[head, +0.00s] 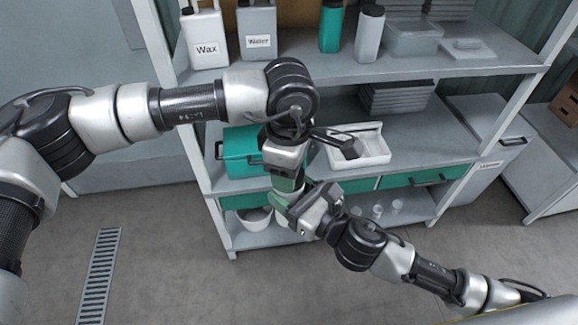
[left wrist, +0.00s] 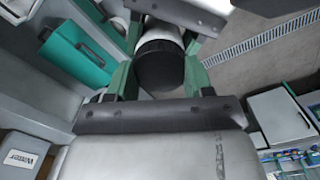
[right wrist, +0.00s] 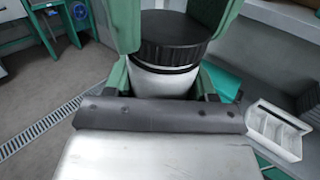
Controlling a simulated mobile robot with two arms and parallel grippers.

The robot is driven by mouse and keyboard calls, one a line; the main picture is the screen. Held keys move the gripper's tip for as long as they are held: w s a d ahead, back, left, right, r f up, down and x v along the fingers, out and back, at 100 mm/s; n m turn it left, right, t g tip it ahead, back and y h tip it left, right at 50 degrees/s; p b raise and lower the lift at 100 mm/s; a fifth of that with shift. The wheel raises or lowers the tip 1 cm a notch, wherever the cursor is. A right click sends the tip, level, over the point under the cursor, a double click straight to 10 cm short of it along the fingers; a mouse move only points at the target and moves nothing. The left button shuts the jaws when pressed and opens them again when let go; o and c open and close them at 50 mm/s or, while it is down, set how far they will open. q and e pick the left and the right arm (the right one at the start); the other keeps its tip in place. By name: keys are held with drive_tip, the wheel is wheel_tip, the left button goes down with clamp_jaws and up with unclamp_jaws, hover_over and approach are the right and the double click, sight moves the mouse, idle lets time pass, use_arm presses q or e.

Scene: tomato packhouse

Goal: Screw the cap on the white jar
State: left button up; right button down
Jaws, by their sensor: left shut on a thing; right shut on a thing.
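The black ridged cap (right wrist: 178,36) sits level on top of the white jar (right wrist: 160,82) in the right wrist view. A thin pale line and a dark ring show just below it; I cannot tell how tightly it sits. My right gripper (right wrist: 164,88) is shut around the jar's body. My left gripper (head: 287,188) comes down from above and is shut on the cap, whose dark top faces the left wrist camera (left wrist: 160,66). The white jar shows beyond it (left wrist: 162,30). My right gripper (head: 297,212) hides the jar in the head view.
The floor in front is clear, with a drain grate (head: 98,275).

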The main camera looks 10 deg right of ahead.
use_arm(q)
drive_tip(key=m, duration=1.2)
drive_tip(key=shift+w, duration=0.1)
drive_tip(key=m, duration=1)
drive_tip(key=o, duration=1)
drive_tip(key=shift+r, duration=2.2)
drive_tip(key=shift+o, duration=0.3)
